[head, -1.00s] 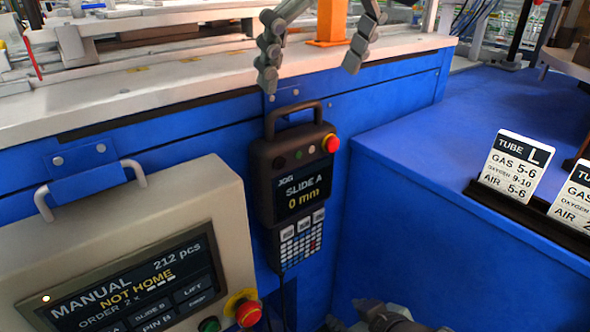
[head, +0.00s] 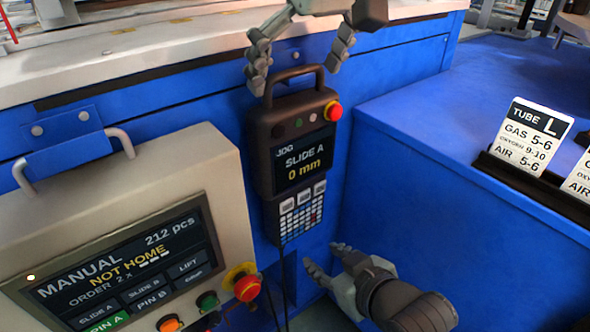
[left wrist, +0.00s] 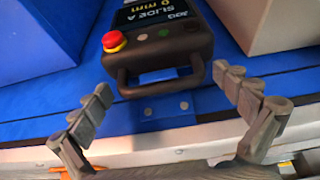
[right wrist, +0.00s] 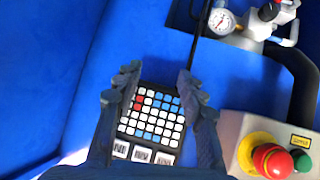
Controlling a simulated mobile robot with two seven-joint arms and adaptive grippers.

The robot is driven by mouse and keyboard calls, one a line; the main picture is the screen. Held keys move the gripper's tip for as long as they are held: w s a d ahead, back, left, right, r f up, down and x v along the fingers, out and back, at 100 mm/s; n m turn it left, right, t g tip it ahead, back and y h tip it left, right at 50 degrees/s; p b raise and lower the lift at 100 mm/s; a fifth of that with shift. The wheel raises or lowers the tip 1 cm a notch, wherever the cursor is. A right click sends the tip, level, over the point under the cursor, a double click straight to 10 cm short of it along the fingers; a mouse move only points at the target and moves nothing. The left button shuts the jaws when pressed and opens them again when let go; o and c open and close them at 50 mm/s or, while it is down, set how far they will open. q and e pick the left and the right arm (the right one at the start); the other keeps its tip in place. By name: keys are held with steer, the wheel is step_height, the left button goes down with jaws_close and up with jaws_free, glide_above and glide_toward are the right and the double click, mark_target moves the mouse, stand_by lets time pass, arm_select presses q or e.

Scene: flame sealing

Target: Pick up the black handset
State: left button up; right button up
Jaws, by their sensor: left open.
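The black handset (head: 292,150) hangs upright on the blue cabinet front, with a red button, a screen reading "SLIDE A 0 mm", a keypad and a carry handle (head: 293,74) on top. My left gripper (head: 298,66) is open above it, fingers pointing down on either side of the handle. In the left wrist view the handle (left wrist: 158,76) lies between and just beyond the spread fingertips (left wrist: 163,78). My right gripper (head: 325,260) is below and right of the handset. In the right wrist view its fingers (right wrist: 158,72) are apart, with the keypad (right wrist: 152,118) seen between them, apparently ungripped.
A beige control panel (head: 228,165) with a screen and a red emergency button (head: 247,289) stands left of the handset. A blue cabinet (head: 440,170) with tube label cards (head: 530,135) is to the right. A cable hangs below the handset.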

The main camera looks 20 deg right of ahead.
arm_select(q)
steer(key=c, duration=1.6)
steer(key=shift+w+r, duration=0.1)
steer(key=shift+r, duration=0.05)
steer(key=shift+c, duration=0.4)
